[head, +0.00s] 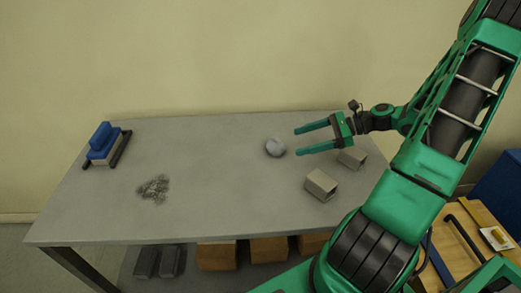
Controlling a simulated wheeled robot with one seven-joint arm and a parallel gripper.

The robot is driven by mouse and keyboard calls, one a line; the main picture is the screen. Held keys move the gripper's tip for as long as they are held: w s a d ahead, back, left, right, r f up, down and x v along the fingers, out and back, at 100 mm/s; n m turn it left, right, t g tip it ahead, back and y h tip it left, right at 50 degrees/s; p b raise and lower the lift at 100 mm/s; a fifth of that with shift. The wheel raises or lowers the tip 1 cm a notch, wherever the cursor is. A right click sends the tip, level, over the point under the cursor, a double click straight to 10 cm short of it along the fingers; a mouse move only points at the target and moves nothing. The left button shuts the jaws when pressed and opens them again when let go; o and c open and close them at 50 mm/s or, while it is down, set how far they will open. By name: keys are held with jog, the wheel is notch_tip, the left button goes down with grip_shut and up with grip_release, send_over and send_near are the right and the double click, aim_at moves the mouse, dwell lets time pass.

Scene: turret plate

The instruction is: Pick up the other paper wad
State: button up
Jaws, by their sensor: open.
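One paper wad (275,147), pale blue-grey and roundish, lies on the grey table towards the back, right of the middle. My gripper (297,141) reaches in from the right with its two green fingers pointing left. It is open and empty. Its fingertips are just to the right of the wad, and the lower fingertip looks close to it. I cannot tell whether they touch, or how high the fingers are above the table. No second paper wad shows clearly.
Two grey-beige box-shaped blocks (321,185) (352,158) stand on the table (220,190) below and right of my gripper. A dark scribbly patch (154,188) lies at left. A blue object on a dark stand (104,144) is at the far left. The table's middle is clear.

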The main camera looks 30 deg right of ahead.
aim_at(274, 145)
jog(key=shift+w+d+f, duration=0.1)
jog(key=x, duration=0.5)
jog(key=shift+w+a, duration=0.25)
jog(key=shift+w+x, duration=0.2)
jog(key=shift+x, duration=1.1)
jog(key=shift+w+x, duration=0.2)
jog(key=shift+x, duration=1.1)
jog(key=shift+d, duration=0.2)
jog(key=shift+c, duration=0.7)
jog(key=c, duration=0.9)
